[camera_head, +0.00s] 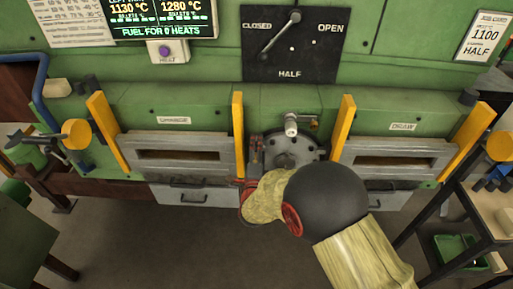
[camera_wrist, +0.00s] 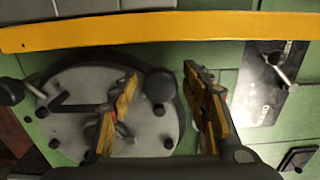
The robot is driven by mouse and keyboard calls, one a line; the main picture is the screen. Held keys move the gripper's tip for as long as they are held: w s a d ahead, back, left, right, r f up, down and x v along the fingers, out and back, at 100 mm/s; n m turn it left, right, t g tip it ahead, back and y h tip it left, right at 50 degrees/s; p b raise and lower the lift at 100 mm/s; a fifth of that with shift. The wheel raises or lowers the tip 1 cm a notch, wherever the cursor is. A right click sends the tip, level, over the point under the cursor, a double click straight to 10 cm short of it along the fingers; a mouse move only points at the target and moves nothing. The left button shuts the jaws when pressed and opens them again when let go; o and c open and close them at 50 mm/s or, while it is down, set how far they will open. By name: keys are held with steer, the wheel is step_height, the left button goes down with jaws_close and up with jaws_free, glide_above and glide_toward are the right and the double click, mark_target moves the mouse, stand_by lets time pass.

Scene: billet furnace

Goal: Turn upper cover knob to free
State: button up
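The round grey cover (camera_head: 296,160) sits in the middle of the green furnace front, partly hidden by my arm in the head view. In the wrist view the cover (camera_wrist: 75,80) shows several dark knobs and a thin lever. One dark knob (camera_wrist: 158,85) at its rim appears between my two yellow fingers, probably the upper one. My gripper (camera_wrist: 160,76) is open, its fingers wide apart on either side of that knob. I see no contact, and depth is hard to judge. In the head view the fingers cannot be made out clearly.
A silver handle (camera_head: 291,126) projects above the cover. Yellow posts (camera_head: 238,130) (camera_head: 347,125) flank it, with the charge door (camera_head: 175,140) and draw door (camera_head: 395,145) outside them. A black CLOSED/HALF/OPEN lever board (camera_head: 315,60) is above. A side table (camera_head: 490,205) stands at right.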

steer(key=c, duration=1)
steer(key=shift+n+b, duration=0.35)
steer(key=shift+n, duration=0.05)
steer(key=n+b, duration=0.2)
steer(key=n, duration=0.1)
steer(key=shift+f, duration=0.1)
steer(key=n+b, duration=0.2)
steer(key=n, duration=0.8)
steer(key=shift+n, duration=0.4)
steer(key=n, duration=0.4)
steer(key=shift+n, duration=0.3)
